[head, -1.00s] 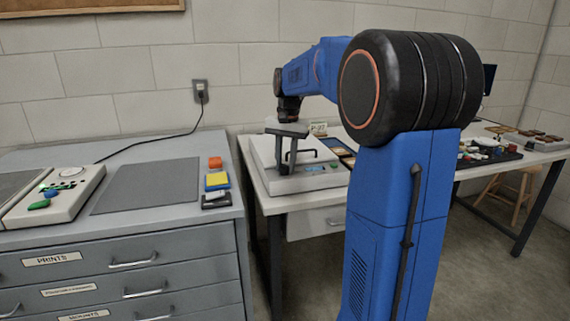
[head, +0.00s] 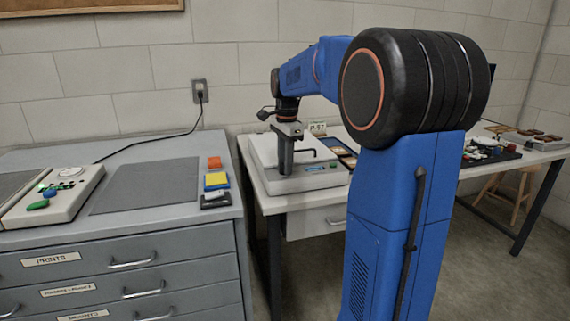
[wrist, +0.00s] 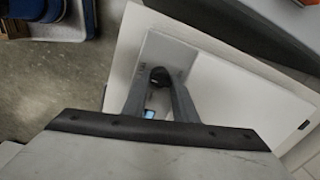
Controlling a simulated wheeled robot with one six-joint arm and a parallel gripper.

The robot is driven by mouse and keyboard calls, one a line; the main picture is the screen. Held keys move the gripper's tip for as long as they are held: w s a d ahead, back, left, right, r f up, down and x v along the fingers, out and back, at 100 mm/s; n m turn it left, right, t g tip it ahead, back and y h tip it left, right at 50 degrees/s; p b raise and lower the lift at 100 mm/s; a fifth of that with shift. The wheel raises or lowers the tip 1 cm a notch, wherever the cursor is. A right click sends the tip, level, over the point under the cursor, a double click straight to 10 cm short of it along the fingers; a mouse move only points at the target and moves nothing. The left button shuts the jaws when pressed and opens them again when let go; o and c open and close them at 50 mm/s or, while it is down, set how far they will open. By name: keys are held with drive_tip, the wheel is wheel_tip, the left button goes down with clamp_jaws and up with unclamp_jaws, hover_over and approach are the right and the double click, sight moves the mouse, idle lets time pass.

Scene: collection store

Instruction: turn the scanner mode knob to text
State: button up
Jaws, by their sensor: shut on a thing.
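The scanner (head: 264,150) is a pale flatbed unit with a sloped grey front panel (head: 318,178), on the white table. The panel bears a small display and a green button (head: 333,166). In the wrist view the dark round mode knob (wrist: 159,77) sits on the grey panel (wrist: 170,52). My gripper (head: 284,173) points down at the panel's left part and hides the knob in the head view. In the wrist view my gripper (wrist: 160,84) is shut on the knob, one finger on each side. The knob's pointer and labels are too small to read.
A dark lid handle (head: 316,154) is close to the right of my gripper. A grey drawer cabinet (head: 180,255) stands at the left, with a control box (head: 62,195) on top. Framed items and a dark tray (head: 490,158) lie further right on the table.

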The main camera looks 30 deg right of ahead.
drive_tip(key=shift+f+m, duration=0.1)
drive_tip(key=shift+m, duration=0.2)
drive_tip(key=o, duration=0.7)
drive_tip(key=shift+s, duration=0.1)
drive_tip(key=shift+o, duration=0.2)
wheel_tip(320, 180, up, 18)
drive_tip(key=shift+s+f, duration=0.25)
drive_tip(key=shift+s, duration=0.15)
drive_tip(key=s+a+f+n+t, duration=0.1)
drive_tip(key=s+a+f+n, duration=0.45)
drive_tip(key=s, duration=0.25)
drive_tip(key=s+a+f+n+t, duration=0.1)
drive_tip(key=s+a+f+n, duration=0.45)
drive_tip(key=s, duration=0.25)
drive_tip(key=s+a+f+n+t, duration=0.1)
drive_tip(key=s+a+f+n, duration=0.1)
drive_tip(key=s+f+n, duration=0.2)
drive_tip(key=s+a+f+n+t, duration=0.1)
drive_tip(key=s+a+f+n, duration=0.2)
drive_tip(key=s+f, duration=0.7)
wheel_tip(320, 180, down, 2)
drive_tip(key=shift+a+f+n, duration=0.1)
drive_tip(key=shift+a+n, duration=0.15)
drive_tip(key=shift+n, duration=0.35)
